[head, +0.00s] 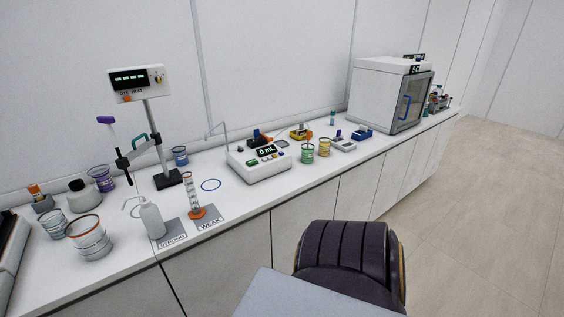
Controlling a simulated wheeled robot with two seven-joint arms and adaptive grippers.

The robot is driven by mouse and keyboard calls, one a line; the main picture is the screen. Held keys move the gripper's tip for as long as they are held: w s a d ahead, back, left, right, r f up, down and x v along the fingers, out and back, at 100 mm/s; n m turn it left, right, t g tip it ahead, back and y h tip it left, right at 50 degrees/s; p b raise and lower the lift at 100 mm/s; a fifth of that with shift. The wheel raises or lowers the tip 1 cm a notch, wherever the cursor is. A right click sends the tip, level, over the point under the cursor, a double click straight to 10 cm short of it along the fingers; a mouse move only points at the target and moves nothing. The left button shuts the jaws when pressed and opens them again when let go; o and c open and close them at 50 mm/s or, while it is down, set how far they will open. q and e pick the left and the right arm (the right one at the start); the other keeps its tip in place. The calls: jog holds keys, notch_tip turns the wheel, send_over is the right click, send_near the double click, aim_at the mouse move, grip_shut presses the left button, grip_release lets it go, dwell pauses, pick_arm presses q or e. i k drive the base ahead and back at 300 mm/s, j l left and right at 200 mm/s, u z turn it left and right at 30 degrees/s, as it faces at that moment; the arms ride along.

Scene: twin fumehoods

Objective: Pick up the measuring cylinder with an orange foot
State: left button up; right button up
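The measuring cylinder (188,186) stands upright on the white counter. It is slim and clear with dark graduation marks, and its orange foot (197,212) rests on the grey mat labelled WEAK (211,223). A white wash bottle (152,219) stands close to its left on the mat labelled STRONG (172,242). Neither of my grippers is in view, so their state does not show.
A stand with a display (139,84) rises behind the cylinder, left of it. A white 0 mL device (262,166) sits to its right. Beakers, including an orange-rimmed one (89,241), stand at left. A white oven-like cabinet (378,97) is farther right.

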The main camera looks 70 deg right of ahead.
aim_at(196, 213)
jog(key=z, duration=1.4)
